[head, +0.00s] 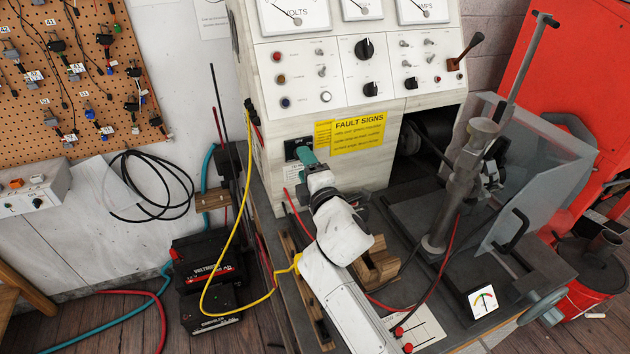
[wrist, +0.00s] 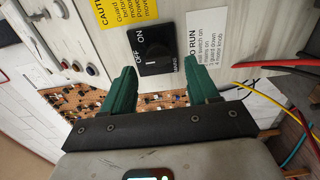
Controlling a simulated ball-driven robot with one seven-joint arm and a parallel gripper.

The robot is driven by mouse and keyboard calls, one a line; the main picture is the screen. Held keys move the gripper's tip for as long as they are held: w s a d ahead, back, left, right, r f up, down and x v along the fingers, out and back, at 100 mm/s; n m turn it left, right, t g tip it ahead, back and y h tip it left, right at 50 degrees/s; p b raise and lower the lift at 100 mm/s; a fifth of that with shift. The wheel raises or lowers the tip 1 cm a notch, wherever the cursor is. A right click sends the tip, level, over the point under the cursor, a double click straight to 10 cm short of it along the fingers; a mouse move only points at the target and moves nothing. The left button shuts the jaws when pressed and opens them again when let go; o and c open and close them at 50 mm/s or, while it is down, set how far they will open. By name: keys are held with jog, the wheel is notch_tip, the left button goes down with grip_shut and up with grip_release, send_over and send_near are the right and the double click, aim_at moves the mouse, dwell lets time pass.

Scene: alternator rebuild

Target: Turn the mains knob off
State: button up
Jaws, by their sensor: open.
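The mains knob (wrist: 155,51) is a black knob on a black plate marked OFF, ON and MAINS, on the pale front of the test bench. In the wrist view it sits between and just beyond my two green fingertips. I cannot tell clearly which label the knob points to. In the head view the black plate (head: 297,147) shows left of the yellow fault sign, partly covered by my gripper. My gripper (wrist: 159,66) is open and empty, facing the plate, with one finger on each side. It also shows in the head view (head: 305,156); contact cannot be told.
A yellow FAULT SIGNS label (head: 358,130) is right of the plate. A white instruction label (wrist: 207,39) is beside it. A yellow cable (head: 246,190) hangs left of my arm. A wooden block (head: 376,262) and a metal stand (head: 458,185) are to the right.

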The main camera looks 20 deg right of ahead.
jog(key=s, duration=0.8)
jog(key=shift+s+p, duration=0.35)
jog(key=shift+p, duration=0.1)
